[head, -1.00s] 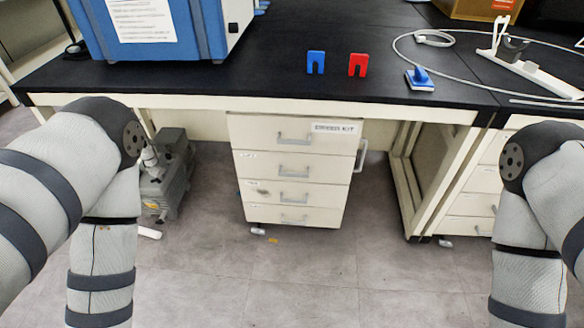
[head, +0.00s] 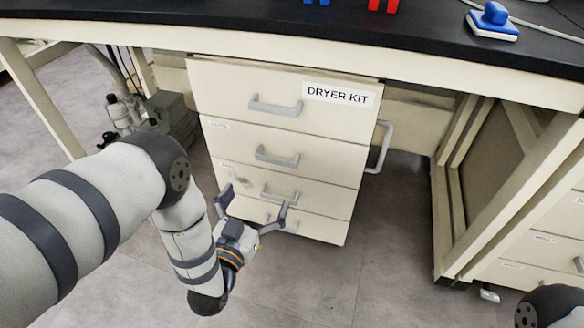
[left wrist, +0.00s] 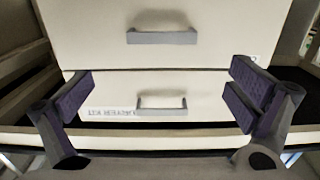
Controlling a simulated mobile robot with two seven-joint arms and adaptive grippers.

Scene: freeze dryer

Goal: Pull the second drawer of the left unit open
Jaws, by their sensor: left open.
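The left unit is a cream drawer cabinet under the bench, with several drawers, all shut. Its second drawer (head: 325,158) has a grey bar handle (head: 277,156). The top drawer (head: 230,88) bears the "DRYER KIT" label. My left gripper (head: 252,205) is open and empty in front of the lower drawers, below the second handle in the picture. The left wrist view looks upside down: the labelled top drawer is lower, and the second drawer's handle (left wrist: 162,37) is above it, centred between the spread fingers and apart from them. My right gripper is out of view.
The black bench top (head: 240,22) overhangs the cabinet. A grey pump (head: 150,118) stands left of it. A side handle (head: 381,147) sticks out on its right. A bench leg frame (head: 520,195) and another drawer unit (head: 560,225) are further right. The floor in front is clear.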

